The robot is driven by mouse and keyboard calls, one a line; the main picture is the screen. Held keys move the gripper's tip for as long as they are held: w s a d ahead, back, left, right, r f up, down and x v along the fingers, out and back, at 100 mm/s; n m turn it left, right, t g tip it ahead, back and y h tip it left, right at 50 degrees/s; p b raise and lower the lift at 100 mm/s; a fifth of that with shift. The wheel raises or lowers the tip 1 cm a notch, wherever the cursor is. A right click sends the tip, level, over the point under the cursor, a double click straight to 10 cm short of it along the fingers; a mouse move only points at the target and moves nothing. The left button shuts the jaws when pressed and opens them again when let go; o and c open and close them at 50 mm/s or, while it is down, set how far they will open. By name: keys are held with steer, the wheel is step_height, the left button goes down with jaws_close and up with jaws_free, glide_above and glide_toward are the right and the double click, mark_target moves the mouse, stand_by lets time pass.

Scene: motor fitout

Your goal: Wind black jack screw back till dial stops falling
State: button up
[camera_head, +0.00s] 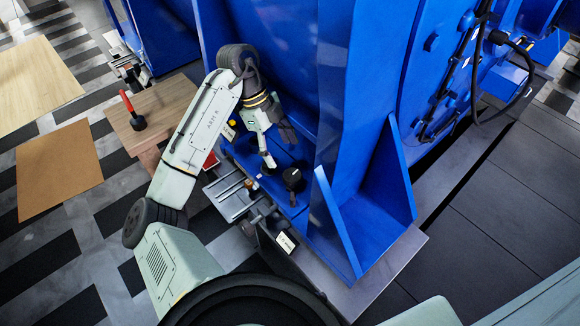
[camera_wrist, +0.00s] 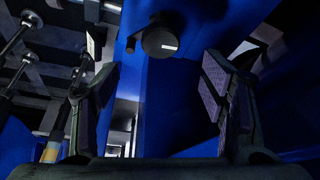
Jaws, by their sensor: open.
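A black round knob (camera_head: 292,177), which appears to be the jack screw's head, stands at the foot of the blue motor frame. In the wrist view a dark round knob (camera_wrist: 158,42) with a white mark shows at top centre, beyond the fingertips. My gripper (camera_head: 288,135) is above the knob in the head view and apart from it. In the wrist view my gripper (camera_wrist: 160,85) is open, its two dark padded fingers wide apart with nothing between them. A small white readout (camera_head: 286,242) faces up on a dark box near the frame's front; its figures are too small to read.
The blue frame's upright plate (camera_head: 338,130) stands close to the right of the knob. A grey slotted plate (camera_head: 232,192) lies to its left. A wooden board (camera_head: 150,112) with a red-handled tool (camera_head: 130,108) is farther left. A brown sheet (camera_head: 58,168) lies on the striped floor.

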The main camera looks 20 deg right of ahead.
mark_target(293, 175)
steer(key=b+x, duration=0.1)
steer(key=x, duration=0.7)
steer(key=shift+s+d+f, duration=0.15)
steer(key=shift+s+f, duration=0.05)
steer(key=shift+f, duration=0.15)
steer(key=shift+c, duration=0.3)
steer(key=c, duration=1.1)
